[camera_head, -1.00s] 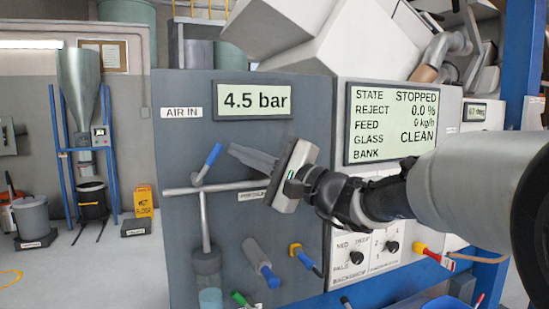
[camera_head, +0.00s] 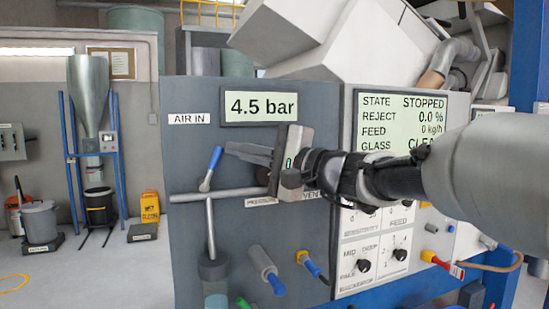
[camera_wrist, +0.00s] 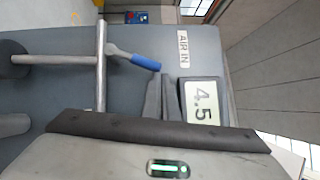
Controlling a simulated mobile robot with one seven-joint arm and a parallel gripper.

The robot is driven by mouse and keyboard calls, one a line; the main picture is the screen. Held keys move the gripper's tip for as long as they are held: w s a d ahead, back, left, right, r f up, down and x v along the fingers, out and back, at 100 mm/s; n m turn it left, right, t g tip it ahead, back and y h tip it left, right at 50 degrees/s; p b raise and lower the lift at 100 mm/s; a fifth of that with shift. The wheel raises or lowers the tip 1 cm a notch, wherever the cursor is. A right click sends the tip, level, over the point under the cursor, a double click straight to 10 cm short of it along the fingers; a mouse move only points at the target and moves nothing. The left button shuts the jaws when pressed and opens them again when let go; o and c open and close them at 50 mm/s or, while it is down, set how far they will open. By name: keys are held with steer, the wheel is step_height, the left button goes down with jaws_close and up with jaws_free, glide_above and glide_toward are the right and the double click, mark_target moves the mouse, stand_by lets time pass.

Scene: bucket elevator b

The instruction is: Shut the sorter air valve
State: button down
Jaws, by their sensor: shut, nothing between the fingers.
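The air valve's blue lever handle (camera_head: 210,167) sits on a grey horizontal pipe on the machine's dark panel, under the AIR IN label (camera_head: 190,119). The handle tilts up and to the right. The display (camera_head: 262,107) reads 4.5 bar. My gripper (camera_head: 228,150) is shut and empty, its fingers pointing left just right of the handle's top, apart from it as far as I can see. In the wrist view the blue handle (camera_wrist: 145,62) lies just past the fingertips (camera_wrist: 160,80), beside the AIR IN label.
A status display (camera_head: 400,120) reads STOPPED. A hopper on a blue stand (camera_head: 90,110) stands far left. The floor at left has free room.

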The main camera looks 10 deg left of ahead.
steer(key=shift+s+a+r+n+g+h+p, duration=0.15)
steer(key=shift+s+a+r+n+h+p, duration=0.2)
steer(key=shift+s+a+n+h+p, duration=0.8)
steer(key=shift+s+a+r+n+g+h+p, duration=0.2)
steer(key=shift+s+a+r+n+h+p, duration=0.5)
steer(key=shift+a+n, duration=0.85)
steer(key=shift+s+a+r+n+g+h+p, duration=0.15)
steer(key=shift+s+a+n+h+p, duration=0.5)
steer(key=shift+a+n+h, duration=0.7)
steer(key=shift+s+a+f+m+y, duration=0.15)
steer(key=shift+a+m+y, duration=0.1)
steer(key=shift+y, duration=0.05)
